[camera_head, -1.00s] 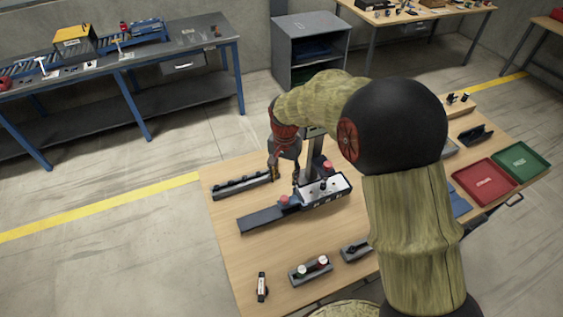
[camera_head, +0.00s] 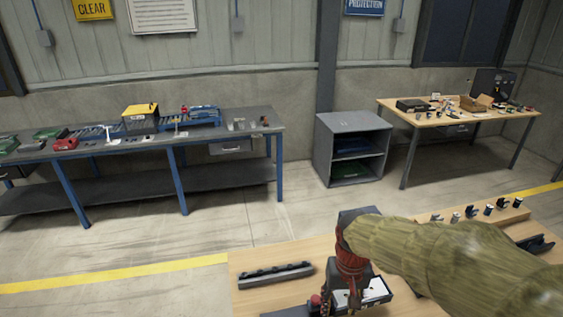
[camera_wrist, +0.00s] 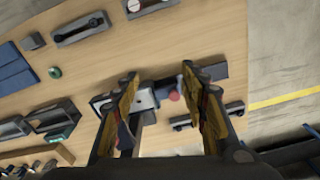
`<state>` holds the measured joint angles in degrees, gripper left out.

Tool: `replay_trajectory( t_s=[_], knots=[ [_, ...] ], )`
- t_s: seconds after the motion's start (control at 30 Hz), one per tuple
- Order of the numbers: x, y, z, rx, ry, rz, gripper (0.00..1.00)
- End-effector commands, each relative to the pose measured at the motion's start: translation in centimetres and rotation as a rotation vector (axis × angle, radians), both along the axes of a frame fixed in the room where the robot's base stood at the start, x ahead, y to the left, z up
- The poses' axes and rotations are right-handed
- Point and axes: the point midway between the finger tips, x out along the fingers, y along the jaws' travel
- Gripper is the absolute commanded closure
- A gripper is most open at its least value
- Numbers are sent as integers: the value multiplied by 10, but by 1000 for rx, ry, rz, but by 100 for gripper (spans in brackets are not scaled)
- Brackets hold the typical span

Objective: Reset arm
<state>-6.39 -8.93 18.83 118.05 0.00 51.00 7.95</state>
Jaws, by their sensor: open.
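My gripper (camera_wrist: 160,76) shows in the wrist view with its two yellow-and-black fingers spread apart and nothing between them. Beneath and beyond the fingers is the device with a light top plate (camera_wrist: 143,101) and a red round part (camera_wrist: 174,95) on the wooden table. In the head view my olive arm reaches in from the right, and its red wrist (camera_head: 349,268) is over the table beside the device's white plate (camera_head: 366,293). The fingertips are hidden or cut off in that view.
The wooden table (camera_head: 245,284) holds a dark rail (camera_head: 275,273) at left and a block with small parts (camera_head: 486,216) at right. A grey shelf cabinet (camera_head: 352,148), a blue-legged bench (camera_head: 215,137) and another wooden table (camera_head: 455,117) stand behind. Open floor lies between.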

Motion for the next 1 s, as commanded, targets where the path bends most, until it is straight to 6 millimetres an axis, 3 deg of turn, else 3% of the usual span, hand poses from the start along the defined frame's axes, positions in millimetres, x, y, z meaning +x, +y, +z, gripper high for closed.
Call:
replay_trajectory(
  t_s=[0.3, 0.5, 0.67, 1.0],
  knots=[
    [-90, -27, 20, 1, -212, 83, 57],
    [-126, -38, 24, -3, -364, 53, 57],
    [-132, -43, 36, -7, -462, 34, 57],
    [-133, -45, 37, -9, -474, 26, 57]
  ],
)
